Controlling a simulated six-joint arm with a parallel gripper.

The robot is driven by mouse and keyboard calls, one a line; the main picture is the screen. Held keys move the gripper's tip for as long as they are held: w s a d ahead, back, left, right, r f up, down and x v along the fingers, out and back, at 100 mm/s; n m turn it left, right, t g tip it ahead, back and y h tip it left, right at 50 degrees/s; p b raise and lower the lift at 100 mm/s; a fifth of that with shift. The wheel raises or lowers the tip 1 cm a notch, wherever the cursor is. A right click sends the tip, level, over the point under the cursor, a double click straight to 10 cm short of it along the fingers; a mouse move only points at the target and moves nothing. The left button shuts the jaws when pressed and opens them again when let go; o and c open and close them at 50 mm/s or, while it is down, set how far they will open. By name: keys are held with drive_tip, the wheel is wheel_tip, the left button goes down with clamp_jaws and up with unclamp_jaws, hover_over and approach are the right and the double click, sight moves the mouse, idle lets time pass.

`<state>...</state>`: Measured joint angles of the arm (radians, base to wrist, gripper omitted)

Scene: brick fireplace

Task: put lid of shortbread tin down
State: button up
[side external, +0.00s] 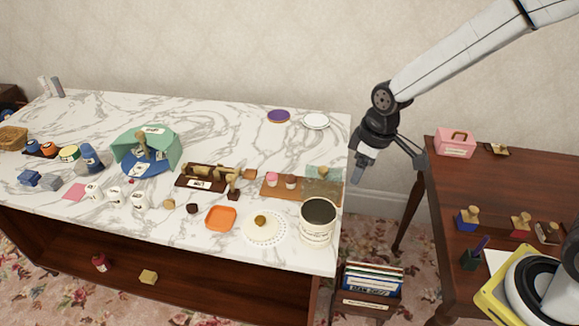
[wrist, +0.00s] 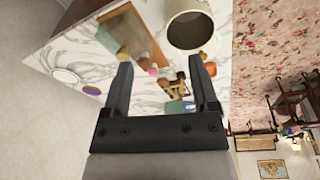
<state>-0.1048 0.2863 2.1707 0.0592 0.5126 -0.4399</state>
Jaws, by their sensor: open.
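A large cream tin (side external: 316,234) with a dark open top stands at the right front of the marble table; it also shows at the top of the wrist view (wrist: 181,8). I cannot read its label to confirm it is the shortbread tin. No lid is certain; a white disc (side external: 316,121) lies flat near the back right edge and also shows in the wrist view (wrist: 65,76). My gripper (side external: 362,172) hangs just off the table's right end, above and behind the tin. Its fingers (wrist: 160,78) are apart with nothing held between them.
A purple disc (side external: 278,116) lies beside the white one. A wooden board (side external: 285,192) with small cakes and a lacy white doily (side external: 264,238) are near the tin. A dark side table (side external: 490,190) stands right, across a gap. The back middle of the marble is clear.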

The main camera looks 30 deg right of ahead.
drive_tip(key=s+d+m, duration=0.4)
drive_tip(key=s+m, duration=0.1)
drive_tip(key=s, duration=0.5)
drive_tip(key=shift+s+d+m+t+h, duration=0.15)
drive_tip(key=shift+d+m+t+h, duration=0.1)
drive_tip(key=shift+m+t+h, duration=0.05)
